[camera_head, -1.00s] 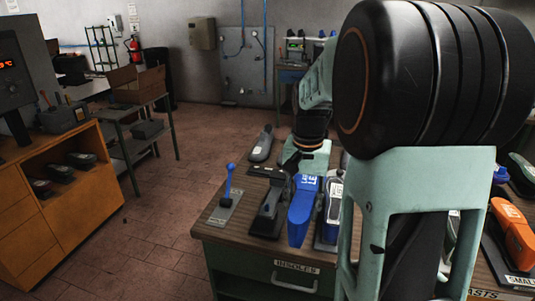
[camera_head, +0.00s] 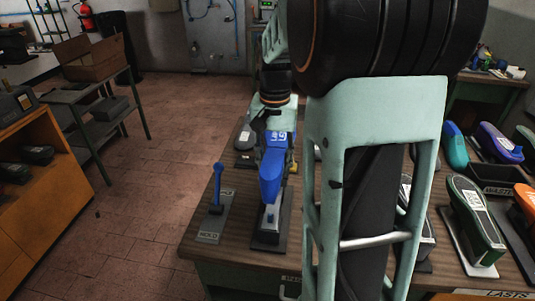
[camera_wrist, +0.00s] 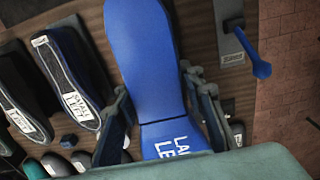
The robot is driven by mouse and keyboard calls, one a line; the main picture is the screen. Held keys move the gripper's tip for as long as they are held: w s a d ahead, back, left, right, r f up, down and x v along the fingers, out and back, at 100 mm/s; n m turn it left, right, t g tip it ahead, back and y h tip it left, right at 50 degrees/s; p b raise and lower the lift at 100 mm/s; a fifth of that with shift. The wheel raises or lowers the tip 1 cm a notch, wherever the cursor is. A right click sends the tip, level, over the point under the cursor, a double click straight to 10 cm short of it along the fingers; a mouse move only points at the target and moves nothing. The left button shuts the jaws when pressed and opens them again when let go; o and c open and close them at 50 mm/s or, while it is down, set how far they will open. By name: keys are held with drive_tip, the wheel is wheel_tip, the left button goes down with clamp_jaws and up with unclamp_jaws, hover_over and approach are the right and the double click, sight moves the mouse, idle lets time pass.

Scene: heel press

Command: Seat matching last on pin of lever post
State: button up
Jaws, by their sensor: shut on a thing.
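A blue shoe last (camera_head: 271,172), with white lettering partly readable as "LA… LE…", is held by my gripper (camera_head: 278,130). The blue last also fills the middle of the wrist view (camera_wrist: 146,50), its fingers closed on both sides of the lettered part. In the head view it hangs over a dark-based post (camera_head: 270,228). The post's upper part and any pin are hidden behind the last, so I cannot tell whether they touch. Left of the post, a blue-handled lever (camera_head: 217,185) stands on a grey labelled plate (camera_head: 212,230); the lever also shows at right in the wrist view (camera_wrist: 252,48).
Other lasts stand on the bench, including a dark green one (camera_head: 475,220) and an orange one (camera_head: 527,200) at right. In the wrist view, a dark last with a white label (camera_wrist: 72,85) lies left of the held one. My arm hides the bench's middle.

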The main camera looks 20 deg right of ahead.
drive_tip(key=shift+s+f+b, duration=0.1)
drive_tip(key=shift+f+b, duration=0.45)
drive_tip(key=shift+f, duration=0.05)
drive_tip(key=shift+f+b, duration=2.7)
drive_tip(key=shift+f, duration=1)
drive_tip(key=shift+f+b, duration=0.35)
drive_tip(key=shift+f, duration=0.3)
drive_tip(key=o, duration=1.5)
wheel_tip(320, 180, up, 12)
drive_tip(key=shift+s, duration=0.1)
